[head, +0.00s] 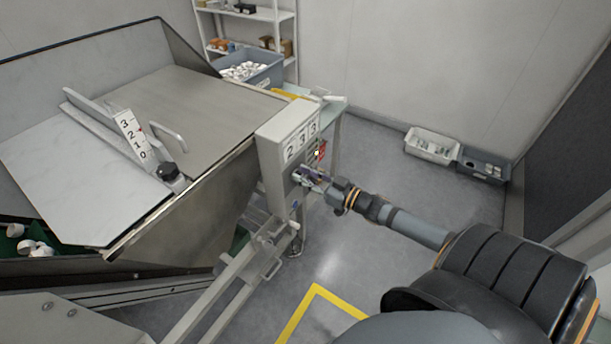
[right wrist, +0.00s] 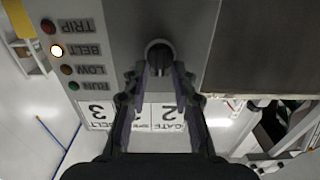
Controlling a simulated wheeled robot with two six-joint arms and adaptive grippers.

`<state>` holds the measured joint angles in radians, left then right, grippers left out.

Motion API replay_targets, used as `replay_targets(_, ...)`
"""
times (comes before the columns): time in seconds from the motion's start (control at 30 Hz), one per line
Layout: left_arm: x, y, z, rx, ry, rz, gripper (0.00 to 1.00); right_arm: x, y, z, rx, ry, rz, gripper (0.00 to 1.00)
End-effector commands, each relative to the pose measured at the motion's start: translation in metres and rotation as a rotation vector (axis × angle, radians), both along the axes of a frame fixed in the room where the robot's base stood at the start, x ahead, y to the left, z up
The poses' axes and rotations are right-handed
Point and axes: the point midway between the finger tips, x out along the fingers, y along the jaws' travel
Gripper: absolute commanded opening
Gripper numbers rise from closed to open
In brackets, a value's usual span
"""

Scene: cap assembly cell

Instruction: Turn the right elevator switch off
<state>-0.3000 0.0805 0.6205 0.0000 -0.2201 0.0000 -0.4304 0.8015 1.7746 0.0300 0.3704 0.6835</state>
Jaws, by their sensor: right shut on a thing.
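The grey control box (head: 270,150) stands at the right end of the hopper. A round black switch knob (right wrist: 158,55) sits on its face and shows upside down in the right wrist view. My right gripper (right wrist: 159,75) is shut on this knob, one finger on each side. In the head view my right gripper (head: 303,177) is at the box front and hides the knob. Which way the knob points is hard to tell. My left gripper is not in view.
Beside the knob are lamps marked TRIP, BELT, LOW and RUN; the BELT lamp (right wrist: 57,51) is lit. The steel hopper (head: 190,110) fills the left. A blue bin (head: 250,72) stands behind.

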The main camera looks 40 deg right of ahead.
Motion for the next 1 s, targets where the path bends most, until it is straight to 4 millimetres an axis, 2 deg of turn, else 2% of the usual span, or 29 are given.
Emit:
replay_targets(0.37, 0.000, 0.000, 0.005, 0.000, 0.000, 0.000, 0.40, -0.001, 0.001, 0.001, -0.078, -0.031, -0.001, 0.00)
replay_targets(1.0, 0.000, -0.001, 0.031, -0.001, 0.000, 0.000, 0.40, -0.004, 0.008, -0.001, -0.546, -0.225, -0.001, 0.00)
